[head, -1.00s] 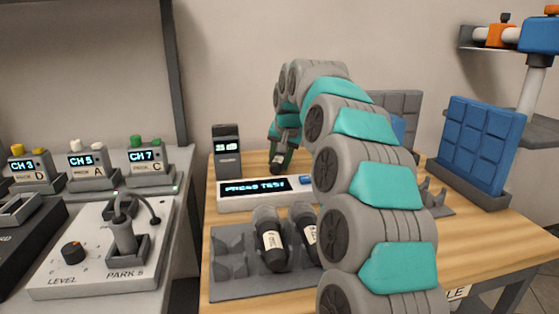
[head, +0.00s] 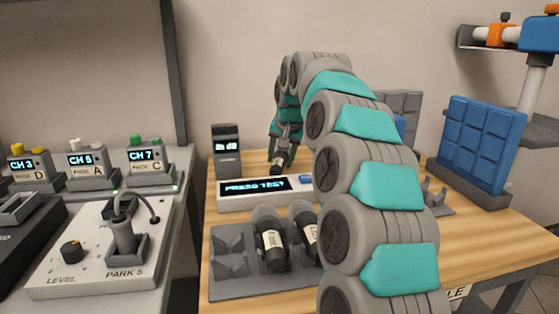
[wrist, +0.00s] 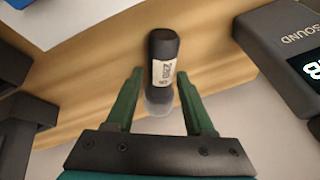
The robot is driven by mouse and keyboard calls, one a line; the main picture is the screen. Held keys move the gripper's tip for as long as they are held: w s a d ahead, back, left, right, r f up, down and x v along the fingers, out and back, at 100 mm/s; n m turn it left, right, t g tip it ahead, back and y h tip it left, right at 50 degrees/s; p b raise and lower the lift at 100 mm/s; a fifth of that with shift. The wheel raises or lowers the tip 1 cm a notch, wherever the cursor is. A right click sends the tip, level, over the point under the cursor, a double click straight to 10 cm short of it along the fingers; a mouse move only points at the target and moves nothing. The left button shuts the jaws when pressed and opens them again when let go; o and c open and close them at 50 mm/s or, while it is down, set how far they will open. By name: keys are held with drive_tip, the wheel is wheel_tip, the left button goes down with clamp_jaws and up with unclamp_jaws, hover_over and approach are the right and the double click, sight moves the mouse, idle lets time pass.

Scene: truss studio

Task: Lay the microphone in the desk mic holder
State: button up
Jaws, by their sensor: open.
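A dark microphone (wrist: 163,55) with a pale label shows in the wrist view, with its rounded grey head toward my gripper. Its dark end also shows in the head view (head: 278,166), behind the display box. My gripper (wrist: 160,74) is open, with its green fingers on either side of the microphone and gaps between. In the head view my gripper (head: 284,153) is partly hidden by its own links. A grey forked holder (head: 438,199) stands at the table's right, partly hidden by my arm; I cannot tell whether it is the desk mic holder.
Two other microphones (head: 269,240) (head: 303,232) lie in a grey cradle tray (head: 230,284) at the front. A display box (head: 251,194) and an upright meter (head: 226,157) stand close to my gripper. A blue padded panel (head: 481,142) stands at right.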

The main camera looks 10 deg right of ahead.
drive_tip(key=v, duration=0.9)
drive_tip(key=shift+r, duration=0.45)
drive_tip(key=shift+s+r, duration=0.15)
drive_tip(key=shift+s, duration=0.05)
drive_tip(key=shift+c, duration=0.3)
drive_tip(key=x, duration=0.5)
drive_tip(key=shift+s+f, duration=0.3)
drive_tip(key=shift+f, duration=0.05)
drive_tip(key=shift+w+p+x, duration=0.15)
drive_tip(key=shift+p+x, duration=0.1)
drive_tip(key=shift+x, duration=1.3)
drive_tip(key=shift+w+p+x, duration=0.2)
drive_tip(key=shift+x, duration=1.4)
drive_tip(key=shift+d+r, duration=0.1)
drive_tip(key=shift+r, duration=0.1)
drive_tip(key=shift+c, duration=0.2)
clamp_jaws()
